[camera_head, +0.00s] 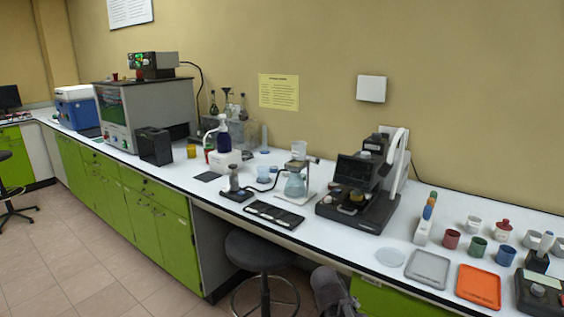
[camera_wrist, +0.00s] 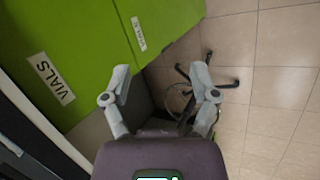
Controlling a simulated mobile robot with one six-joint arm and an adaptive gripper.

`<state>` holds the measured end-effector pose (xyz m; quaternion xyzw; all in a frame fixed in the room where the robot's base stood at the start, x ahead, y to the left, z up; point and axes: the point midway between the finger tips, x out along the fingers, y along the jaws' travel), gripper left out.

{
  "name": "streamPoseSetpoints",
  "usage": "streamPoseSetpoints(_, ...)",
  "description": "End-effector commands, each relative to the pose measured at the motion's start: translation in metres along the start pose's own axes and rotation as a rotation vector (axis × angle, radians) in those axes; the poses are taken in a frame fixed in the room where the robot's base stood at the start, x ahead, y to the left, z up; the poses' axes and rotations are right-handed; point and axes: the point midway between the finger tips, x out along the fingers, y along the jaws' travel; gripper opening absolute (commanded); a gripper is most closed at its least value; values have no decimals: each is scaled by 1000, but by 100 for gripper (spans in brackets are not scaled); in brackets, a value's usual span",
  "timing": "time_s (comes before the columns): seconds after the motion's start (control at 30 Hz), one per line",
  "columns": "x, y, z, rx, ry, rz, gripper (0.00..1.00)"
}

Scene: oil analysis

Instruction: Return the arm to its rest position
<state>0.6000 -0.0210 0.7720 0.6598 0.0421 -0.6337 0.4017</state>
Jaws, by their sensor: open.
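My gripper (camera_wrist: 162,78) shows in the wrist view with its two grey fingers spread apart and nothing between them. It hangs in front of the bench, pointing toward the floor, with green cabinet doors to its left and the stool's legs beyond it. In the head view, a dark purple-grey part of my arm (camera_head: 330,290) shows at the bottom edge, below the bench edge and right of the stool. The fingers are hard to make out there.
The white bench (camera_head: 225,185) runs along the wall with lab equipment on it. A black stool (camera_head: 260,250) stands close in front, left of my arm. A black instrument (camera_head: 360,190) and an orange tray (camera_head: 478,286) are on the bench. The tiled floor (camera_head: 90,260) at left is clear.

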Motion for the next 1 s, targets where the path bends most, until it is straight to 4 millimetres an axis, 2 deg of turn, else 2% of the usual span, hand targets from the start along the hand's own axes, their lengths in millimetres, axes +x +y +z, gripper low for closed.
streamPoseSetpoints(0.03, 3, -7, 8, 79, 4, -60, 77)
streamPoseSetpoints(0.2, 7, -29, 21, 307, 6, -240, 77)
streamPoseSetpoints(0.67, 0, -61, 36, 647, -39, -525, 77)
streamPoseSetpoints(1.0, -28, -46, 38, 648, -39, -525, 77)
